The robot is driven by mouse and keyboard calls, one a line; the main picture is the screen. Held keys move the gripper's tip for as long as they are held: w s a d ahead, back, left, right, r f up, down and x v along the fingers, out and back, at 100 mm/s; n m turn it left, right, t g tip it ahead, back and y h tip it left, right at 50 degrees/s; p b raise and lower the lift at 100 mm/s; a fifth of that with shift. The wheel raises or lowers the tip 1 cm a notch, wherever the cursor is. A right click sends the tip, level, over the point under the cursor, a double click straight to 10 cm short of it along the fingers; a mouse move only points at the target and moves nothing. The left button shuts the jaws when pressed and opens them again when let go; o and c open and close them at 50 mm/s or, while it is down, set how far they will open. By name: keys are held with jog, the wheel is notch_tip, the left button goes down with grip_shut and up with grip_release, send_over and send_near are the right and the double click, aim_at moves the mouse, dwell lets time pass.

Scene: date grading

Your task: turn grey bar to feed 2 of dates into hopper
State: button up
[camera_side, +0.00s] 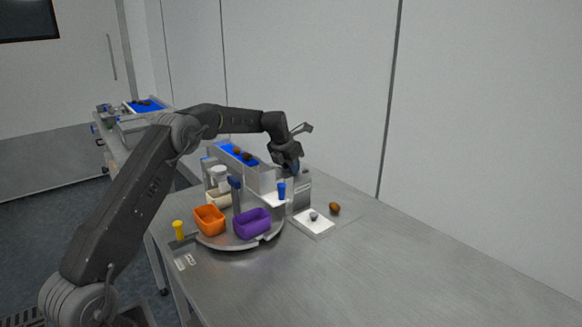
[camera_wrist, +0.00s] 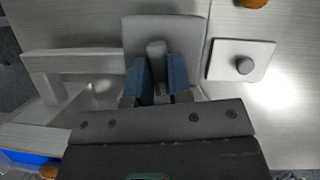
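The grey bar (camera_wrist: 156,48) is a short upright piece with a rounded end on a grey plate in the wrist view. My gripper (camera_wrist: 157,75) has blue fingertips, one on each side of the bar, and the bar fills the space between them. In the side view my gripper (camera_side: 290,167) is low at the back of the feeder and hides the bar. Several brown dates (camera_side: 247,156) lie on the feeder's blue channel (camera_side: 228,148). The hopper cannot be made out clearly.
A turntable (camera_side: 238,244) carries an orange bin (camera_side: 209,219), a purple bin (camera_side: 252,223) and a cream bin. A white plate (camera_side: 321,229) with a grey knob and a loose brown date (camera_side: 335,208) lie to the right. The table's right side is clear.

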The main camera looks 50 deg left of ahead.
grip_shut()
jog(key=shift+n+y, duration=0.3)
jog(key=shift+n, duration=0.5)
jog(key=o, duration=0.6)
grip_release()
jog(key=shift+c, duration=0.2)
jog(key=v, duration=1.3)
jog(key=shift+r, duration=0.45)
